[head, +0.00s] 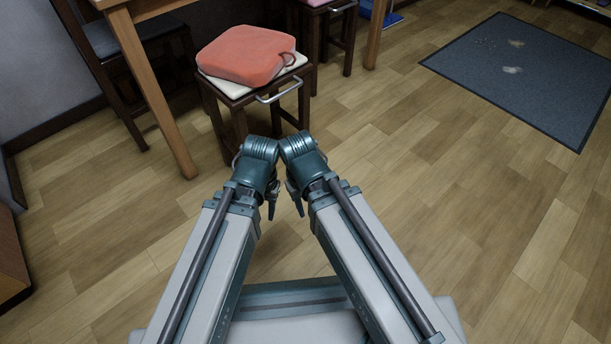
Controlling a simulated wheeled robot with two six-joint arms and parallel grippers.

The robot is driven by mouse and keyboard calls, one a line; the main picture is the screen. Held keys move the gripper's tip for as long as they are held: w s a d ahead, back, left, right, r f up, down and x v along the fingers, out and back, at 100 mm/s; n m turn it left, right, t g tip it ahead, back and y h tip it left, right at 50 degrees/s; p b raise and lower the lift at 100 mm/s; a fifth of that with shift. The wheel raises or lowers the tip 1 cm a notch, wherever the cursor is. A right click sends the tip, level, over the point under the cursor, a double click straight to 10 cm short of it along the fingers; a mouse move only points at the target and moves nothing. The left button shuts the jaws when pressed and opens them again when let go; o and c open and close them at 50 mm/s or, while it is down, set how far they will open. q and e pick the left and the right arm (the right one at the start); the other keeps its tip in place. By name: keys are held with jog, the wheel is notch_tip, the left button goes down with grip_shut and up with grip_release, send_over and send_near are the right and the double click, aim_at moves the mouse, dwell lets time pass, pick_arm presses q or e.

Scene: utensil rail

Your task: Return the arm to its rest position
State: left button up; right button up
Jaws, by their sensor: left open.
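Both of my arms are folded in front of my body, their wrists close together at the middle of the head view. My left gripper (268,203) hangs below its wrist, pointing down, with its jaws apart and nothing seen between them. My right gripper (297,200) hangs just to the right of it, also pointing down. It is small and partly hidden by its own arm, so I cannot tell how its jaws stand. No utensil or rail is in view.
A stool (236,90) with a red cushion (248,54) and a metal handle (281,91) stands just beyond the wrists. A wooden table leg (155,95) is left of it. A dark mat (530,75) lies at the upper right. The wooden floor on the right is clear.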

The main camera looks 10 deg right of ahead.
notch_tip(320, 180, up, 58)
jog(key=p, duration=5.8)
jog(key=shift+s, duration=0.1)
